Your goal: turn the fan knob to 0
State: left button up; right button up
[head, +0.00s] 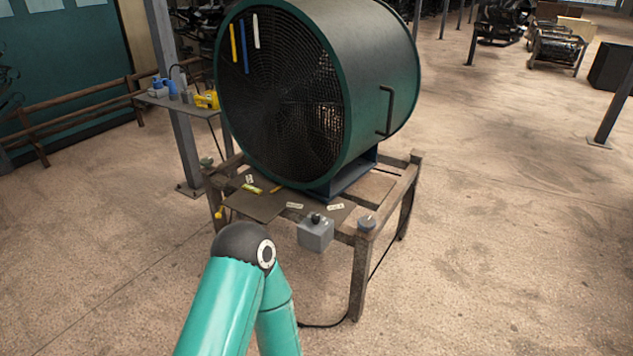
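A large dark green drum fan (385,75) stands on a wooden frame table (360,285). A grey control box (316,236) sits at the table's front edge, with a small dark knob (316,218) on top. Its setting and any 0 mark are too small to read. Small pale labels (294,206) lie on the tabletop behind the box. A teal arm of mine rises from the bottom, its dark elbow just left of the box. Neither of my grippers is in view.
A round grey cap (367,222) tops the table's front post. A black cable (325,325) runs on the floor by the table leg. A side table (170,102) with small items stands behind left, beside a metal post (175,90).

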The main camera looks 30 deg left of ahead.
aim_at(315, 216)
jog(key=u, duration=0.15)
jog(key=i, duration=0.4)
jog(key=u, duration=0.9)
jog(key=i, duration=1.65)
jog(key=z, duration=0.4)
